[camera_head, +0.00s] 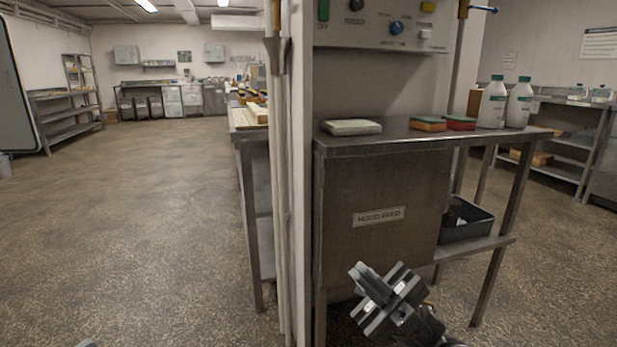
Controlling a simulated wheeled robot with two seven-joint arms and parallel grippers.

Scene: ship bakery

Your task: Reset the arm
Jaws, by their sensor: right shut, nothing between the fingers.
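My right gripper (376,285) shows at the bottom, right of the middle, in front of the lower part of a metal table marked "HOOD FEED". It is shut and nothing shows between its fingers. Its arm comes up from the bottom right edge. My left gripper is not in view.
The metal table (350,146) bears a pale pad (351,127), two sponges (428,124) (461,122) and two white bottles (493,103) (519,103). A black bin (466,222) sits on its lower shelf. Open floor (140,220) lies to the left.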

